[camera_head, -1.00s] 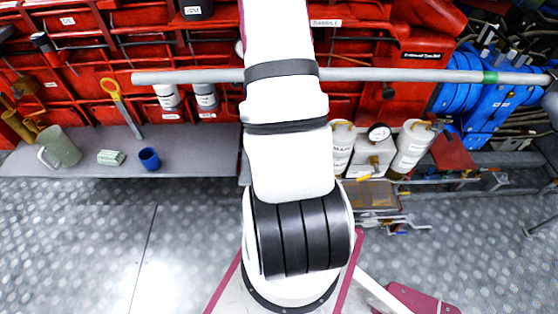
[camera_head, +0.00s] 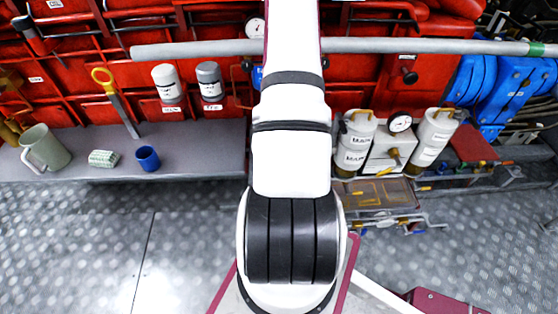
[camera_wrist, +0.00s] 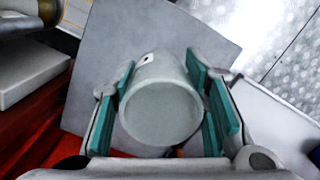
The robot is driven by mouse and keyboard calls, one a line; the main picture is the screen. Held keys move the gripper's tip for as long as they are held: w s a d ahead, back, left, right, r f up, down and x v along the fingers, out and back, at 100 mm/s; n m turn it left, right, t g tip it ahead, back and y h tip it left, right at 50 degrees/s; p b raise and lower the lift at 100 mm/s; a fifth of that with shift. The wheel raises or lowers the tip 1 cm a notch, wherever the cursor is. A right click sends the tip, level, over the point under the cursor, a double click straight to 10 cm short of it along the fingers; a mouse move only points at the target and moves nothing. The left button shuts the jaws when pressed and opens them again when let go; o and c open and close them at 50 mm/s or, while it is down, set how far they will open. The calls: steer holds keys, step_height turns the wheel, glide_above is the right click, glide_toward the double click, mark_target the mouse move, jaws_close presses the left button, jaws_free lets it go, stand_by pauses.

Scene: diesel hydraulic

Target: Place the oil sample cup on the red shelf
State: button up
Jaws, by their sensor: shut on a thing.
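My gripper (camera_wrist: 163,85) has its teal pads on both sides of a pale grey round cup (camera_wrist: 162,112), which looks like the oil sample cup, and is shut on it. One flat round end of the cup faces the wrist camera. In the head view my arm hides the gripper and the cup. The red shelf (camera_head: 215,55) is the red racking along the back wall. Red surfaces (camera_wrist: 35,140) also show at the lower left of the wrist view. A grey plate (camera_wrist: 100,50) lies beyond the cup.
A grey pipe (camera_head: 190,49) crosses the racking. The grey bench (camera_head: 200,150) holds a green mug (camera_head: 45,148), a pale block (camera_head: 103,159) and a blue cup (camera_head: 148,158). White canisters (camera_head: 357,140) stand right of my arm. The metal floor (camera_head: 90,250) is clear at lower left.

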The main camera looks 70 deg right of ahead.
steer(key=shift+f, duration=3.65)
steer(key=o, duration=0.6)
steer(key=shift+f, duration=0.15)
steer(key=o, duration=0.5)
steer(key=shift+c, duration=0.2)
